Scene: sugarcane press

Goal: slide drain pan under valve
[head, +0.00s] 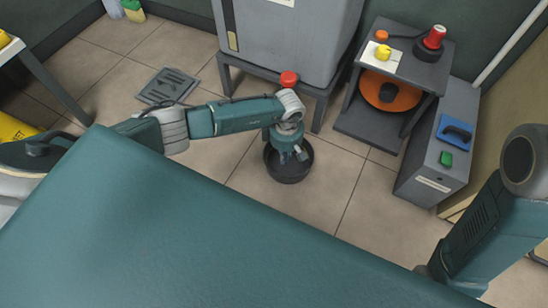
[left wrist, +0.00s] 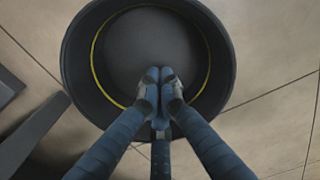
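The drain pan (head: 289,174) is a round, dark, open pan on the tiled floor in front of the grey tank's stand. In the left wrist view the pan (left wrist: 80,60) fills the upper middle, with a thin yellow ring inside. A red knob (head: 288,78), perhaps the valve's, shows at the tank's front edge above my arm; what is below it is hidden. My left gripper (head: 289,157) points down at the pan. In the left wrist view its blue fingers (left wrist: 160,88) overlap the pan's near side, tips close together; whether they clamp the rim is unclear. My right gripper is out of view.
The grey tank (head: 290,40) stands on a dark stand (head: 262,72) behind the pan. A shelf unit (head: 415,68) and a grey cabinet (head: 432,158) are at right. A floor grate (head: 168,86) lies at left. Open tile surrounds the pan's front and right.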

